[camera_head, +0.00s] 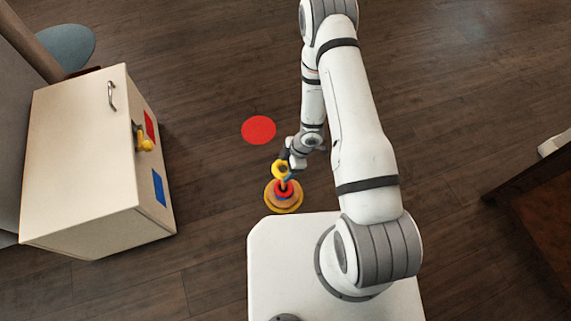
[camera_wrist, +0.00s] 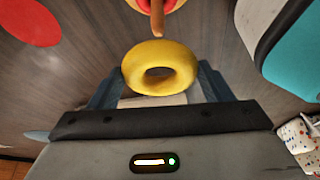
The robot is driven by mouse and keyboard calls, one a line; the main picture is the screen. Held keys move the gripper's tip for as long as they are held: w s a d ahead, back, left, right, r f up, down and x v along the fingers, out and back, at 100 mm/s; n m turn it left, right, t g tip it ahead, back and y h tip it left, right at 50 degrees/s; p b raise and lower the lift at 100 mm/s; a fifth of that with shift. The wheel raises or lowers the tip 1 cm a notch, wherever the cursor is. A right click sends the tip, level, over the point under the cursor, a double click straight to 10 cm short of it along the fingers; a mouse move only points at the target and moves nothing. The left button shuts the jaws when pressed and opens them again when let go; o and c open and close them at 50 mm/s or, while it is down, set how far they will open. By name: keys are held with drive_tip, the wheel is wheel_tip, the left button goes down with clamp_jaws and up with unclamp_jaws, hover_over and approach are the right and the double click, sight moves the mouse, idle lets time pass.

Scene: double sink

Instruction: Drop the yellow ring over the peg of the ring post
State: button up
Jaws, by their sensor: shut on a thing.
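My gripper (camera_head: 287,163) is shut on the yellow ring (camera_head: 280,170). In the wrist view the ring (camera_wrist: 150,53) sits between the two blue-grey fingers (camera_wrist: 160,76), its hole visible. The ring post (camera_head: 283,207) stands on the floor, with a wide orange-yellow base and a red ring (camera_head: 284,193) low on it. In the head view the held ring overlaps the post's far side. In the wrist view the tan peg (camera_wrist: 157,18) shows just beyond the ring, apart from its hole in the picture. Most of the base is out of the wrist view.
A red disc (camera_head: 258,130) lies flat on the dark wood floor beyond the post. A dark brown piece of furniture (camera_head: 535,205) is at right. Floor left of the post is clear.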

drive_tip(key=shift+f+b, duration=2.7)
drive_tip(key=shift+f, duration=1.45)
drive_tip(key=o, duration=1.1)
drive_tip(key=shift+c, duration=0.2)
drive_tip(key=p+v, duration=0.4)
drive_tip(key=v, duration=0.4)
drive_tip(key=shift+f, duration=0.1)
